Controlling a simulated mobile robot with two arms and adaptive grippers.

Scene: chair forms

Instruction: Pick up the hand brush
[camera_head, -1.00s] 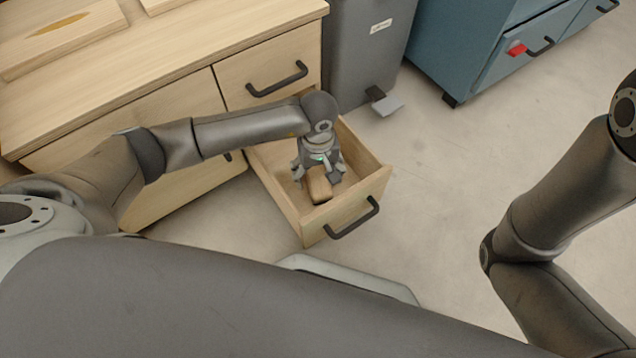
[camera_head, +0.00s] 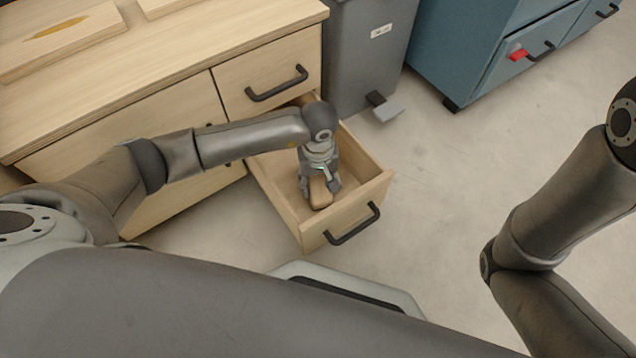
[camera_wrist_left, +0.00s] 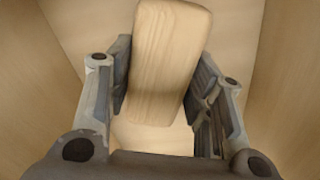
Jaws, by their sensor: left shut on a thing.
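The hand brush (camera_head: 320,196) is in the open lower drawer (camera_head: 349,219) of the wooden cabinet; its light wooden back shows, and its bristles are hidden. My left gripper (camera_head: 320,188) reaches down into the drawer and is shut on the brush. In the left wrist view the brush's wooden block (camera_wrist_left: 168,62) lies between the two fingers of the left gripper (camera_wrist_left: 160,85), above the drawer floor. My right arm is at the right edge of the head view, and its gripper is out of the picture.
The drawer walls stand close around my left gripper. A closed upper drawer with a dark handle (camera_head: 277,83) is behind it. A grey pedal bin (camera_head: 365,60) and a blue cabinet (camera_head: 470,50) stand at the back. The floor to the right is clear.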

